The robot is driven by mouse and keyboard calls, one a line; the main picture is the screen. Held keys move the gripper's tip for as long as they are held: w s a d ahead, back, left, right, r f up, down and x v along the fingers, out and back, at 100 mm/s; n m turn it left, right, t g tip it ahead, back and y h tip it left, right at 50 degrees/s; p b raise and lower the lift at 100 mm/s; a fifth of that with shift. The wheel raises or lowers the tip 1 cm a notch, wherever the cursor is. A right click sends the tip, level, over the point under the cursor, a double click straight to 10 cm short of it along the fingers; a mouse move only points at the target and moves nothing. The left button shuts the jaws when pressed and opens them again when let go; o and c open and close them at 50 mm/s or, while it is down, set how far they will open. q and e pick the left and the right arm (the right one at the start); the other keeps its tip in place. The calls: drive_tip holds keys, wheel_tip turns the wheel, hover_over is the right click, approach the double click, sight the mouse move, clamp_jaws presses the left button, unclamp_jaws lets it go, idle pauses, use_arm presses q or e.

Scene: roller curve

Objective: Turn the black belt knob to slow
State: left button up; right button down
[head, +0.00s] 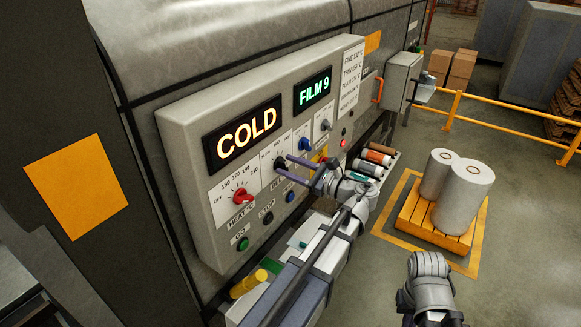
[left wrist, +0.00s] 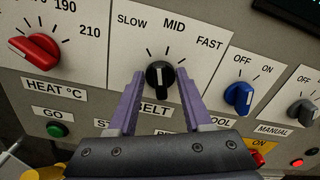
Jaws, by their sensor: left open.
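The black belt knob (left wrist: 160,78) is on the control panel under a SLOW, MID, FAST scale, above a partly covered BELT label. Its white mark points nearly straight up in the left wrist view, towards the scale's middle part; the exact tick is unclear. My left gripper (left wrist: 159,76) is open, with one purple finger on each side of the knob. Gaps show between fingers and knob. In the head view the knob (head: 281,164) is partly hidden by the left gripper (head: 289,163). My right arm shows at the bottom right; its jaws cannot be made out.
The red heat knob (left wrist: 35,47) is left of the belt knob; the blue knob (left wrist: 239,96) and grey knob (left wrist: 302,112) are right. A green GO button (left wrist: 57,130) is below. A pallet (head: 430,232) with white rolls stands on the floor at right.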

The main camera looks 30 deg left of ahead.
use_arm(q)
drive_tip(key=shift+c, duration=0.2)
clamp_jaws()
idle(0.4)
